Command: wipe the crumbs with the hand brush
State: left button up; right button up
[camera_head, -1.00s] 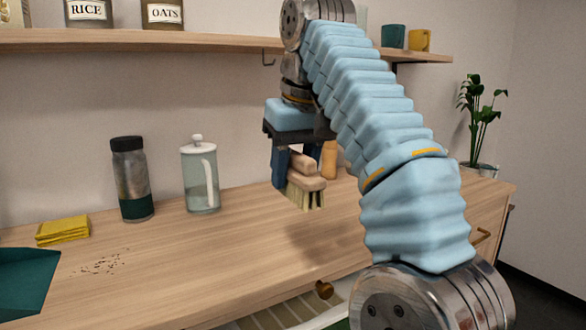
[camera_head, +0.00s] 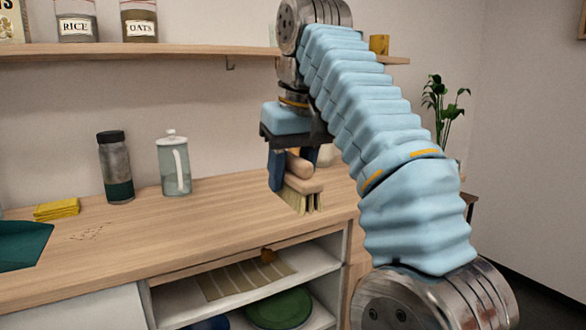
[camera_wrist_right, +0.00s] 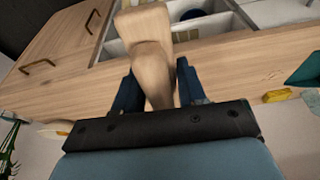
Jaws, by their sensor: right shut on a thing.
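The hand brush (camera_head: 302,188) has a wooden handle and pale bristles that point down. My right gripper (camera_head: 294,172) is shut on its handle and holds it above the wooden counter (camera_head: 200,215). The brush's wooden body (camera_wrist_right: 150,60) also shows between the fingers in the right wrist view, with the bristles hidden there. The crumbs (camera_head: 87,233) are a small dark scatter on the counter at the left, well apart from the brush. My left gripper does not show.
A yellow cloth (camera_head: 57,209) and a dark green sheet-like thing (camera_head: 22,243) lie near the crumbs. The counter between jug and crumbs is clear. Open shelves (camera_head: 210,297) show below.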

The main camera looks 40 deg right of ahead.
jog(key=shift+w+a+f, duration=0.15)
jog(key=shift+w+f, duration=0.25)
jog(key=shift+w, duration=0.1)
jog(key=shift+a+f, duration=0.25)
jog(key=shift+f, duration=0.65)
jog(key=w+a+f+n, duration=0.1)
jog(key=w+a+f, duration=0.3)
jog(key=f, duration=1)
jog(key=w+a+f+n, duration=0.1)
jog(key=w+a+f, duration=0.3)
jog(key=f, duration=1.1)
jog(key=w+a+f+n+y, duration=0.1)
jog(key=w+a+f, duration=0.3)
jog(key=f, duration=1.1)
jog(key=shift+w+a, duration=0.2)
jog(key=shift+a, duration=0.85)
jog(key=shift+r, duration=0.1)
